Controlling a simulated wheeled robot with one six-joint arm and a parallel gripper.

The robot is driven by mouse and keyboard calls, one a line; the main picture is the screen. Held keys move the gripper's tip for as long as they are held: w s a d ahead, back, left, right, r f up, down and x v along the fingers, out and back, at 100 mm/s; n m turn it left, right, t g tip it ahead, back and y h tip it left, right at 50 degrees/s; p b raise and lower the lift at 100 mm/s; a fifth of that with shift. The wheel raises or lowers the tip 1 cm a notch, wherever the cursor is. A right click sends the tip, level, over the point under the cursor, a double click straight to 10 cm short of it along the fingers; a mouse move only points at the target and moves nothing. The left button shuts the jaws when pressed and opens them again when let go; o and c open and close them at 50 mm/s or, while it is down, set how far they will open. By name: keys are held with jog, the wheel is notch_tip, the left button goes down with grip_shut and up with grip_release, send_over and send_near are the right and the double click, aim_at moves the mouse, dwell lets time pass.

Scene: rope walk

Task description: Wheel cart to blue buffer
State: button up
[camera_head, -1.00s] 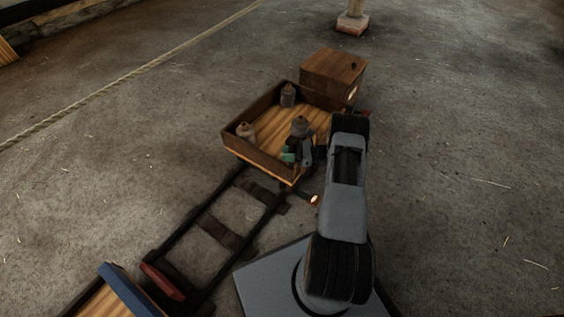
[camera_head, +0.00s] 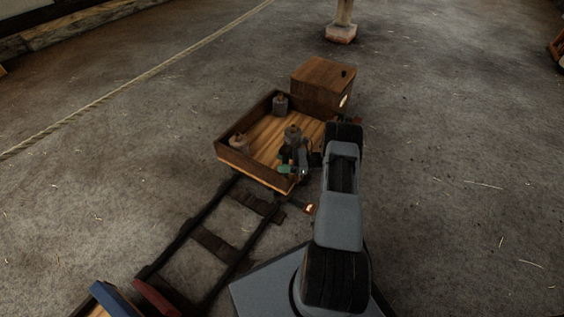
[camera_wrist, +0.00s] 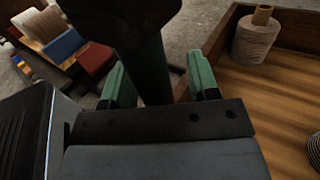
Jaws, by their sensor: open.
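The cart (camera_head: 236,163) is a shallow wooden tray on rails, carrying several grey and tan bobbins. My gripper (camera_head: 287,164) is at the cart's near right side, over its edge. In the wrist view its green fingers (camera_wrist: 160,82) are apart, with a dark upright post (camera_wrist: 150,65) between them; I cannot tell whether they touch it. The cart's rim (camera_wrist: 220,35) shows to the right there. The blue buffer (camera_head: 115,303) is at the lower left, near the track's near end, partly cut off. It also shows in the wrist view (camera_wrist: 65,45).
A red bar (camera_head: 155,299) lies beside the blue one, across the track end. The rails (camera_head: 180,238) between it and the cart look clear. A wooden box (camera_head: 322,85) stands behind the cart. A rope (camera_head: 130,85) runs at left; a footed post (camera_head: 341,30) stands beyond.

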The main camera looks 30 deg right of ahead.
jog(key=p+v, duration=0.1)
jog(key=v, duration=1.2)
jog(key=shift+d, duration=0.15)
jog(key=shift+r, duration=0.2)
jog(key=a+r+n+g+h+p, duration=0.2)
jog(key=a+r+n+g+p, duration=0.25)
jog(key=r, duration=0.75)
jog(key=a+r+n+g+h+p, duration=0.1)
jog(key=a+r+n+h+p, duration=0.2)
jog(key=a+r+p, duration=0.65)
jog(key=a+r+n+g+h+p, duration=0.2)
jog(key=r+n+g+p, duration=0.1)
jog(key=r, duration=1.2)
jog(key=s+a+r+n+t+h+p, duration=0.1)
jog(key=s+a+r+n+h+p, duration=0.2)
jog(key=r, duration=0.5)
jog(key=s+a+r+n+t+h+p, duration=0.2)
jog(key=s+r+n+p, duration=0.3)
jog(key=s+r+p, duration=0.3)
jog(key=s+a+r+n+t+h+p, duration=0.1)
jog(key=s+a+r+n+h+p, duration=0.3)
jog(key=r, duration=0.6)
jog(key=shift+s+a+n+p, duration=0.35)
jog(key=shift+s+p, duration=0.6)
jog(key=shift+p, duration=0.2)
jog(key=shift+r+t, duration=0.1)
jog(key=shift+t, duration=0.15)
jog(key=shift+c, duration=0.5)
